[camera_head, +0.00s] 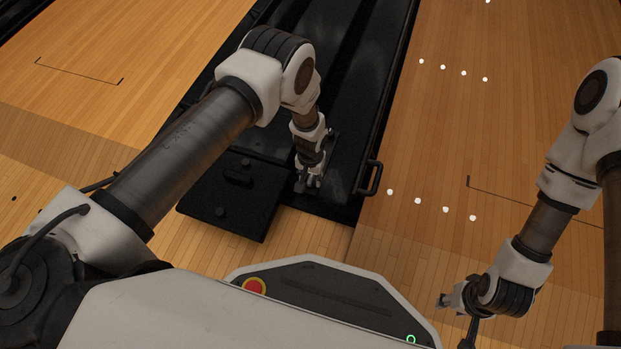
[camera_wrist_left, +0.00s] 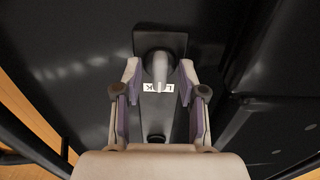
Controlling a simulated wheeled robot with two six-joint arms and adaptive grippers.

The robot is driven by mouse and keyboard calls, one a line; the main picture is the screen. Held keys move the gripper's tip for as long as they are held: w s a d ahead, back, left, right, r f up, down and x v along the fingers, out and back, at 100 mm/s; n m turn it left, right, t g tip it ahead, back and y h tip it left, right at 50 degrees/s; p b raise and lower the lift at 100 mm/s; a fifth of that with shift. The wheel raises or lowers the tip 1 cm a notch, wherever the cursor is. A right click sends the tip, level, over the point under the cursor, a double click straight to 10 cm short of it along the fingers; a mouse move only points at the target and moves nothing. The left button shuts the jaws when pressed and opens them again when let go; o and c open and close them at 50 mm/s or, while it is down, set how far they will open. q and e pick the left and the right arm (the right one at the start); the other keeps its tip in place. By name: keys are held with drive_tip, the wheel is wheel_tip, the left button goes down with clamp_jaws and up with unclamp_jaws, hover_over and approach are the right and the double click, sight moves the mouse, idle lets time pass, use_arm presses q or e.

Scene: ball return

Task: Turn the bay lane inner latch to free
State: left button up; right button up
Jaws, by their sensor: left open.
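The latch shows in the left wrist view as a grey rounded lever (camera_wrist_left: 158,66) on a dark rectangular plate (camera_wrist_left: 165,110). A white label (camera_wrist_left: 170,88) on the plate is partly covered by the lever; an L and a K can be read. My left gripper (camera_wrist_left: 158,80) is open, with one finger on each side of the lever. Whether the fingers touch it I cannot tell. In the head view my left gripper (camera_head: 308,184) points down at the black lane bay and hides most of the latch. My right gripper (camera_head: 446,300) hangs low at the right; its fingers are too small to judge.
A black panel (camera_head: 262,205) with a handle and round knobs lies left of my left gripper. A black bar handle (camera_head: 374,178) stands at the bay's right edge. Wooden lanes (camera_head: 540,80) lie on both sides and look clear.

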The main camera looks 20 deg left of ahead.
use_arm(q)
drive_tip(key=shift+c, duration=0.3)
clamp_jaws()
drive_tip(key=shift+r, duration=0.1)
drive_tip(key=shift+r+m+p, duration=0.1)
drive_tip(key=shift+m+p, duration=0.8)
drive_tip(key=shift+m, duration=0.4)
drive_tip(key=m+p, duration=0.1)
drive_tip(key=m, duration=0.1)
drive_tip(key=shift+m, duration=0.3)
drive_tip(key=m+p, duration=0.1)
drive_tip(key=m, duration=0.2)
drive_tip(key=shift+m, duration=0.3)
drive_tip(key=shift+m+p, duration=0.5)
drive_tip(key=shift+m, duration=1)
